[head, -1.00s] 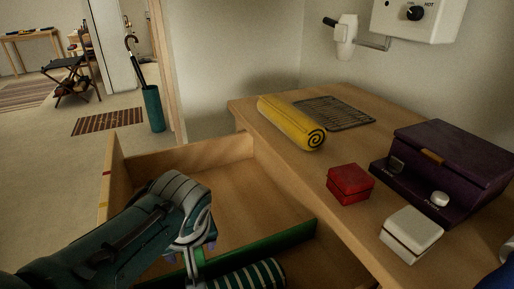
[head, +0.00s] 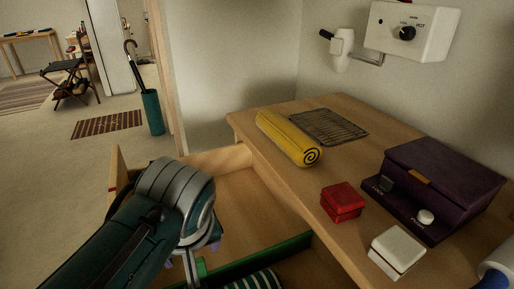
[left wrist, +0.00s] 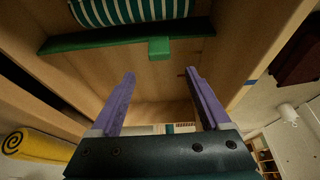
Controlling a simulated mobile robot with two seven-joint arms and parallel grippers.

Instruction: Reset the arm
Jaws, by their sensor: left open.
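My left arm comes in from the left over an open wooden drawer (head: 245,205). My left gripper (head: 204,258) points down into the drawer; its purple fingers are partly hidden behind the wrist in the head view. In the left wrist view the left gripper (left wrist: 160,75) has its fingers spread with nothing between them. A green divider (head: 275,253) with a small tab (left wrist: 159,48) crosses the drawer. A teal-and-white striped roll (head: 258,280) lies on the near side of the divider. The right gripper is not in view.
On the desk are a yellow roll (head: 288,138), a dark rack (head: 329,126), a red box (head: 342,202), a white box (head: 397,251) and a purple case (head: 445,188). A white-and-blue item (head: 497,269) is cut off at the right edge. Open floor lies left.

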